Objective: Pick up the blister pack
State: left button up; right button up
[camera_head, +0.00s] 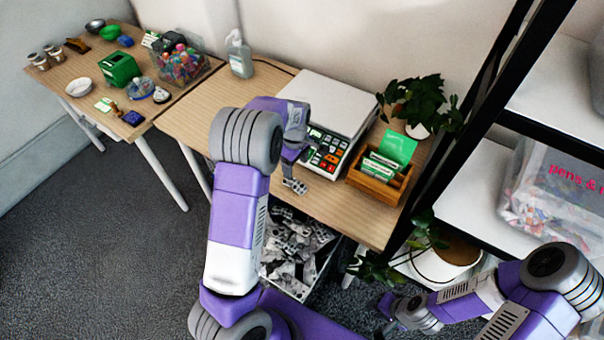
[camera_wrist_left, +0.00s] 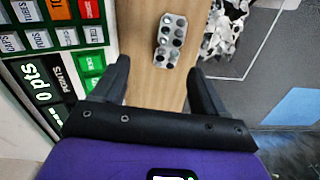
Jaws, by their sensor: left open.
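The blister pack (camera_head: 296,186) is a small silver-grey strip with dark round pockets, lying on the wooden table near its front edge, just in front of the scale's keypad. In the left wrist view the blister pack (camera_wrist_left: 171,40) lies ahead of the fingertips, roughly between their lines. My left gripper (camera_head: 296,160) is above the table, close behind the pack. In the left wrist view the left gripper (camera_wrist_left: 161,75) is open, with nothing between its fingers. My right gripper (camera_head: 385,312) is low at the lower right, by the shelf; its finger opening cannot be made out.
A scale (camera_head: 330,105) with a coloured keypad stands behind the pack. A wooden card box (camera_head: 380,178) and a potted plant (camera_head: 418,105) are to its right. A bin (camera_head: 298,290) full of blister packs stands below the table's front edge.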

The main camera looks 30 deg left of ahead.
aim_at(293, 182)
pick_arm(q)
jog(key=shift+s+f, duration=0.1)
jog(key=shift+f, duration=0.5)
jog(key=shift+s+a+f+b, duration=0.1)
jog(key=shift+s+f+b, duration=0.35)
jog(key=shift+f, duration=0.15)
jog(key=f, duration=0.1)
jog(key=f+b, duration=0.1)
jog(key=f, duration=0.1)
jog(key=shift+s+a+f, duration=0.2)
jog(key=shift+a+f, duration=0.05)
jog(key=shift+f, duration=0.1)
jog(key=shift+f+b, duration=0.35)
jog(key=shift+f, duration=0.2)
jog(key=shift+r, duration=0.1)
jog(key=c, duration=1.2)
jog(key=shift+o, duration=0.2)
